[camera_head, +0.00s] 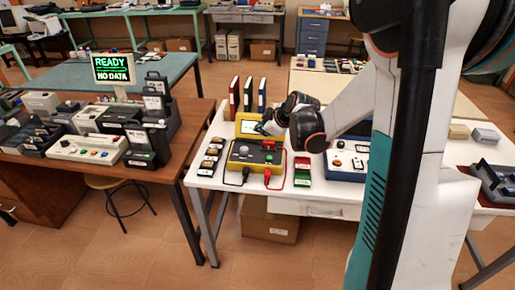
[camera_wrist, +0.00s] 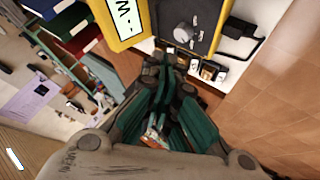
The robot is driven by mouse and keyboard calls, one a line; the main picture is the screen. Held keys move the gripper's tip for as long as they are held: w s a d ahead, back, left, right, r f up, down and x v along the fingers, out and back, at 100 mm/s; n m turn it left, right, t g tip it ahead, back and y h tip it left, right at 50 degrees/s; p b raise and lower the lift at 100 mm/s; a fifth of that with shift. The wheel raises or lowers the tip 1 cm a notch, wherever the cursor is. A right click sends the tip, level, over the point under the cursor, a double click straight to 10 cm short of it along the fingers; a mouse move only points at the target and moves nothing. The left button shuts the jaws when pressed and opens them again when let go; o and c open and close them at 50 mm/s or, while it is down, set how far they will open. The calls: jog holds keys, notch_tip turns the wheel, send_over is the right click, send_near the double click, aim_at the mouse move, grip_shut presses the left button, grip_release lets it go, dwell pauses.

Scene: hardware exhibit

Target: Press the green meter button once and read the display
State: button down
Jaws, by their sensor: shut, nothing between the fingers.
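The yellow meter (camera_head: 236,163) stands on the white table, with a dark top face and a grey knob. Its yellow-framed display (camera_head: 247,126) stands upright at the back, partly hidden by my gripper; its reading is too small to make out. My gripper (camera_head: 266,128) is shut and empty, just in front of the display's right side. In the wrist view, my gripper (camera_wrist: 176,62) points towards the meter (camera_wrist: 205,15), whose knob shows beyond the fingertips. Part of the display (camera_wrist: 126,18) shows dark marks on white, cut off.
A black and a red lead hang from the meter's front. Red and green blocks (camera_head: 302,172) lie right of it, small dark devices (camera_head: 209,158) left, several books (camera_head: 248,94) behind. A sign (camera_head: 113,68) on the brown table reads "READY" and "NO DATA".

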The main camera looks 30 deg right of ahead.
aim_at(268, 158)
jog(key=shift+n, duration=0.5)
jog(key=d+f, duration=0.1)
jog(key=w+d+f, duration=0.1)
jog(key=d, duration=0.1)
jog(key=shift+w+d+f, duration=0.1)
jog(key=shift+f, duration=0.15)
notch_tip(268, 158, down, 9)
jog(key=b, duration=0.6)
jog(key=shift+r, duration=0.1)
jog(key=shift+f, duration=0.2)
dwell(0.8)
jog(key=shift+f+b, duration=0.25)
jog(key=shift+b, duration=0.25)
jog(key=shift+f+b, duration=0.4)
jog(key=shift+f, duration=0.05)
dwell(0.5)
jog(key=shift+r, duration=0.15)
jog(key=shift+r+p, duration=0.55)
jog(key=shift+r, duration=0.2)
